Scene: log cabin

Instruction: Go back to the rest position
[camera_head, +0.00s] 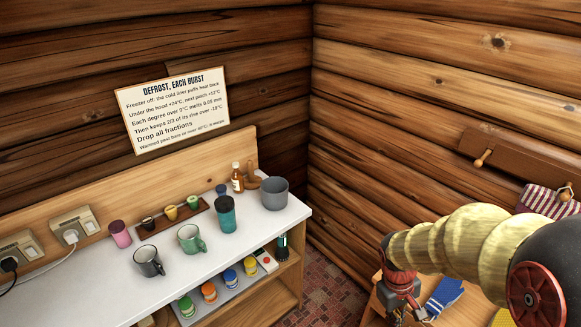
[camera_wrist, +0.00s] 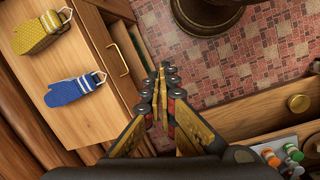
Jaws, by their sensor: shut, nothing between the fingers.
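My gripper (camera_wrist: 160,100) shows in the wrist view with its two fingers together and nothing between them. It hangs over the gap between a wooden cabinet and a shelf unit, with floor beneath. In the head view my arm reaches in from the right edge, and the gripper end (camera_head: 402,300) is low at the bottom right, partly cut off by the frame. It is apart from the white counter (camera_head: 100,285) on the left. No object touches the fingers.
Mugs, a teal tumbler (camera_head: 226,215) and a grey pot (camera_head: 274,193) stand on the counter. Coloured jars sit on the shelf below. A blue mitten (camera_wrist: 75,90) and a yellow mitten (camera_wrist: 38,33) lie on the wooden cabinet (camera_wrist: 80,125). Log walls close the corner; tiled floor (camera_wrist: 220,75) is open.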

